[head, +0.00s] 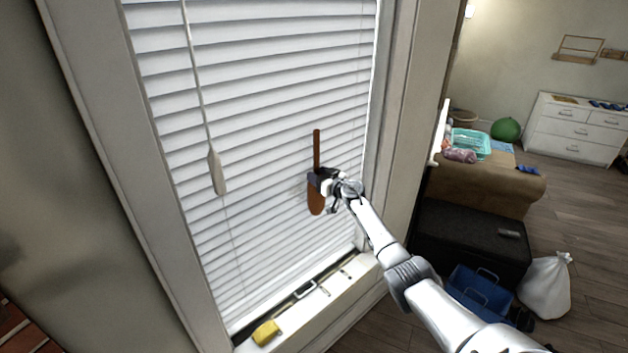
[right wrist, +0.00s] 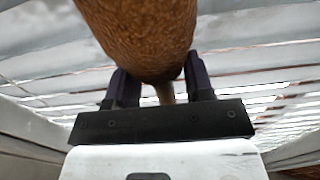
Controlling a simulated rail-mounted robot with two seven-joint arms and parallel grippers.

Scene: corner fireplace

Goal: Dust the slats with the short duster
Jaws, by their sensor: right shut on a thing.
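The slats (head: 265,110) are white horizontal blinds over the window, lowered and tilted nearly shut. My right gripper (head: 322,179) is in front of their lower right part, shut on the short duster (head: 316,203). The duster is brown, held upright, with a thin stick (head: 317,148) above the gripper and a wider rounded head below. In the right wrist view the duster's brown textured head (right wrist: 140,35) is close to the camera between the dark fingers, with the slats (right wrist: 270,65) behind. I cannot tell if the duster touches the slats. My left gripper is not in view.
A white wand (head: 216,172) hangs on a cord before the slats at left. A yellow sponge (head: 265,332) lies on the window sill (head: 345,287). At right are a black chest (head: 465,235), a blue crate (head: 480,290) and a white bag (head: 546,285).

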